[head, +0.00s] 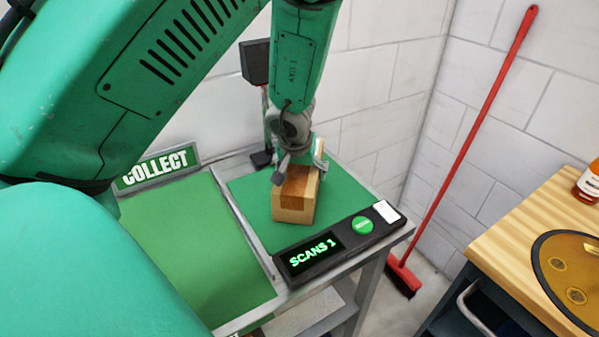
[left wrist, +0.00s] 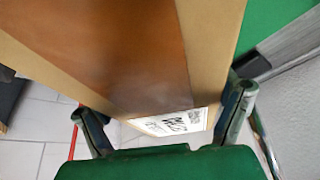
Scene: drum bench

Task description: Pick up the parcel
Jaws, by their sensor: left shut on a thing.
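The parcel (head: 295,200) is a brown cardboard box with a darker tape band, at the green scan pad (head: 250,215) in the head view. My left gripper (head: 298,168) comes down on it from above and is shut on its far end. Whether the parcel rests on the pad or hangs just above it, I cannot tell. In the left wrist view the parcel (left wrist: 130,60) fills the space between the two fingers of my left gripper (left wrist: 165,112). A white printed label (left wrist: 172,123) shows on its end. My right gripper is not in view.
A black console (head: 330,245) reading "SCANS 1", with a green button (head: 362,225), edges the pad's front. A green area with a COLLECT sign (head: 156,167) lies left. A black device on a stand (head: 255,62) is behind. A red broom (head: 460,150) and wooden bench (head: 530,220) are right.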

